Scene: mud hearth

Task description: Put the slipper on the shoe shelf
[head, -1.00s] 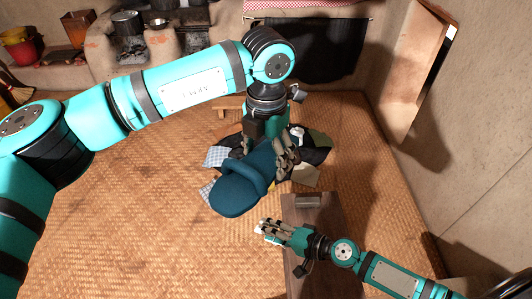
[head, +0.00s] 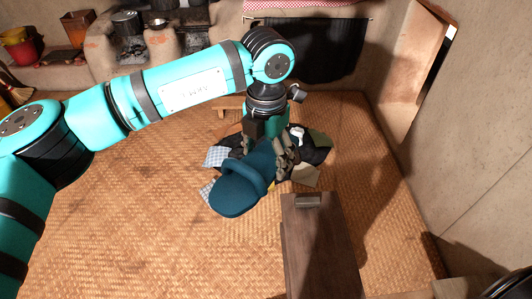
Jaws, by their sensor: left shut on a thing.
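A teal-blue slipper (head: 235,192) with a strap across it shows in the middle of the head view. My left gripper (head: 265,158) comes down over its far end and is shut on it. The gripper's fingers partly cover that end. The slipper is in front of a heap of cloths, and I cannot tell whether it touches them. A dark wooden piece with a flat top (head: 318,250) stands at the lower middle, right of the slipper. I cannot tell whether it is the shoe shelf. My right gripper is out of view.
The heap of cloths (head: 318,158) lies on the woven floor mat (head: 130,235). A small grey block (head: 308,201) is on the wooden piece's far end. A hearth with pots (head: 160,38) is at the back. The mat is clear at front left.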

